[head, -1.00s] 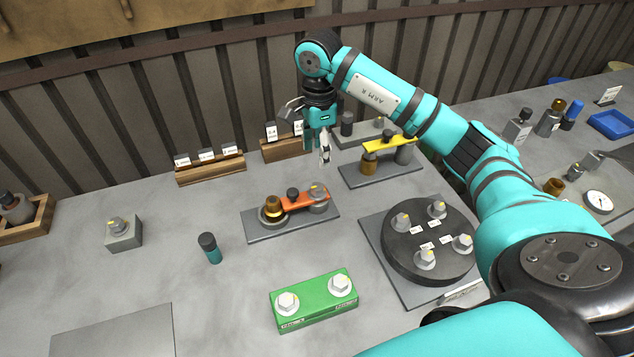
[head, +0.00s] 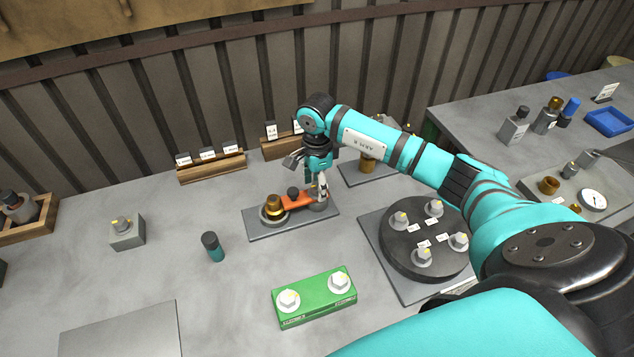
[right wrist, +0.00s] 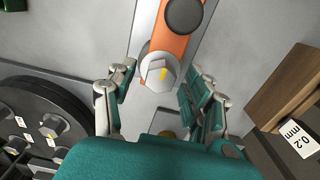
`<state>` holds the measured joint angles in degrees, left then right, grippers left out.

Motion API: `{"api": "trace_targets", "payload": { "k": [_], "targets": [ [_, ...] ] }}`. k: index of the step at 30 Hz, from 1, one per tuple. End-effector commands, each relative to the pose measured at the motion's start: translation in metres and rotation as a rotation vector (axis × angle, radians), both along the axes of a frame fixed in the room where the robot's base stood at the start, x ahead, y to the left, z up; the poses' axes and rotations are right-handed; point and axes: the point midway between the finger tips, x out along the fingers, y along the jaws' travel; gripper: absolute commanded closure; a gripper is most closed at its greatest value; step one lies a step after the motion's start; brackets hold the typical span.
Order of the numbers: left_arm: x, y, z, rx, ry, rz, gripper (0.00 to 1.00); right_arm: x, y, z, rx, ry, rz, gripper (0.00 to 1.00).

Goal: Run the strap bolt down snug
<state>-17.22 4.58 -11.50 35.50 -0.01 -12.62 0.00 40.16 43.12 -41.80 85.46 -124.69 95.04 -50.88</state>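The orange strap (head: 297,200) lies on a grey base plate (head: 270,233), between a brass piece (head: 274,202) in a round ring and the strap bolt at its right end. My right gripper (head: 322,194) is at the strap's right end and hides most of the bolt in the head view. In the right wrist view its fingers (right wrist: 158,85) are apart, one each side of the bolt head, without visible contact. My left gripper is out of view.
A black disc with several bolts (head: 424,246) stands right of the strap plate. A green block with two bolts (head: 315,301) lies in front. A teal-and-black cylinder (head: 212,247) stands to the left. A wooden label rack (head: 212,167) is behind. The bench's left middle is mostly clear.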

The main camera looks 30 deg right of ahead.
Motion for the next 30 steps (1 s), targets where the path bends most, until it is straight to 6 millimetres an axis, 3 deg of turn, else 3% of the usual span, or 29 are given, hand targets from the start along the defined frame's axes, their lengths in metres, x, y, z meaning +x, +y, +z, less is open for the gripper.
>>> {"api": "trace_targets", "payload": {
  "k": [1, 12, 23, 30],
  "targets": [
    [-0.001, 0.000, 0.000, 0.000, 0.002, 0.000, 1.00, 0.000, 0.000, 0.000, 0.000, 0.000, 0.000, 0.55],
    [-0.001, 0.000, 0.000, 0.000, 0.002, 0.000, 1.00, 0.000, 0.000, 0.000, 0.000, 0.000, 0.000, 1.00],
    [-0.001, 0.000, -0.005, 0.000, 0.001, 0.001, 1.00, 0.000, 0.000, -0.001, -0.001, 0.000, -0.062, 1.00],
    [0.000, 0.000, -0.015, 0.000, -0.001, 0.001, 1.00, 0.000, -0.001, -0.002, -0.001, -0.001, -0.227, 1.00]
  ]
}}
